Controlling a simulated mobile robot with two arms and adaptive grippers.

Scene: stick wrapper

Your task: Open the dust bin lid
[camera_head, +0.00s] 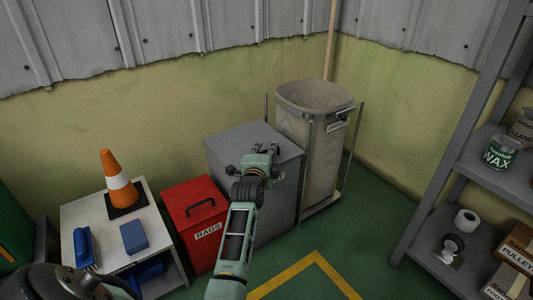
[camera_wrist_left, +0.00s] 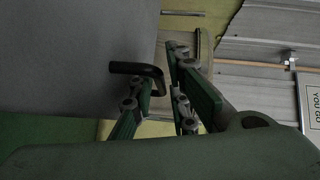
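The dust bin appears to be the grey box (camera_head: 225,145) against the back wall in the head view, with its flat lid down. My left gripper (camera_head: 254,160) is over the front part of its top. In the left wrist view, a black bent handle (camera_wrist_left: 138,68) stands out from the grey surface (camera_wrist_left: 75,65). The fingers of my left gripper (camera_wrist_left: 157,74) are apart, with the handle's bend between them; I cannot tell whether they touch it. In the head view the gripper hides the handle. My right gripper is not in view.
A red RAGS box (camera_head: 191,211) stands left of the grey box. Beyond it, a white table (camera_head: 80,213) holds an orange cone (camera_head: 117,178). A tall woven-look bin (camera_head: 306,150) in a frame stands close on the right. Shelves (camera_head: 465,240) are far right. Green floor in front is clear.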

